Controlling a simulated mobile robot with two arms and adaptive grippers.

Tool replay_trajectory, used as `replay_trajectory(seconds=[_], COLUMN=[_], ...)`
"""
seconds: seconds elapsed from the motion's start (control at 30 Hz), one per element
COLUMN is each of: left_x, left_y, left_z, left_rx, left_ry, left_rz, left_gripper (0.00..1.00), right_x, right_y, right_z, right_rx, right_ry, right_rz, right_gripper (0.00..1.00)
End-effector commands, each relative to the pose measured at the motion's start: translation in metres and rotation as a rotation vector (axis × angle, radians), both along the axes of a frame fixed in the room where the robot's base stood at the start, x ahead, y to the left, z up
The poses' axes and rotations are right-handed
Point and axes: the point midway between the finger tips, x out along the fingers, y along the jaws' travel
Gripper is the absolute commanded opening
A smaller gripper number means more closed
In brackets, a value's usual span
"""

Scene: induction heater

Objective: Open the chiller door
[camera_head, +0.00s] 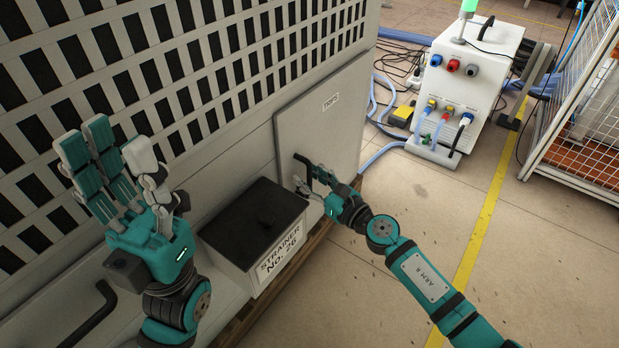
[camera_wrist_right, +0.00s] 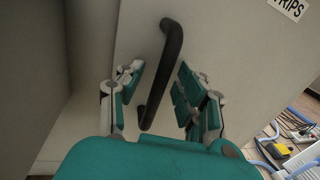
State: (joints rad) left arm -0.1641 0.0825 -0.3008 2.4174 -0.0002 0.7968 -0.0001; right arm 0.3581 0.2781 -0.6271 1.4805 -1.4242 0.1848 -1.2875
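The chiller is the large pale cabinet with a dark slotted grille (camera_head: 190,75). Its door (camera_head: 335,105) is a flat grey panel labelled "TRIPS" on the right. I cannot tell whether the door is fully closed. A black bar handle (camera_head: 303,163) is at the door's lower left; it also shows in the right wrist view (camera_wrist_right: 172,45). My right gripper (camera_head: 316,188) is at the handle. In the right wrist view its fingers (camera_wrist_right: 158,72) are apart on either side of the handle, with gaps showing. My left gripper (camera_head: 105,160) is open and empty before the grille.
A box with a black lid (camera_head: 255,222), labelled "STRAINER No. 26" (camera_head: 279,256), juts out left of the door. A white machine (camera_head: 462,85) with hoses stands behind right. A wire cage (camera_head: 580,125) is at far right. The floor (camera_head: 400,215) before the door looks clear.

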Motion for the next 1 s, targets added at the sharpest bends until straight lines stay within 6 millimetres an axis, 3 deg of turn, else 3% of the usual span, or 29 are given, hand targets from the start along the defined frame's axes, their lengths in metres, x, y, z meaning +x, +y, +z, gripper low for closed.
replay_trajectory(seconds=[0.17, 0.47, 1.0], left_x=[0.0002, 0.0003, 0.0004], left_y=[0.0001, 0.0002, 0.0003], left_z=[0.0003, 0.0000, -0.0011], left_rx=[-0.002, -0.001, -0.001], left_ry=[0.002, 0.003, 0.006], left_rz=[0.000, 0.000, 0.000], left_gripper=[0.40, 0.40, 0.40], right_x=[-0.0001, -0.0003, -0.0008], right_y=[0.0002, 0.0000, 0.0001], right_z=[0.0002, 0.0002, -0.0002], right_rx=[0.000, 0.000, -0.001], right_ry=[0.000, 0.000, -0.001], right_rz=[0.000, 0.000, 0.002], right_gripper=[0.36, 0.00, 0.00])
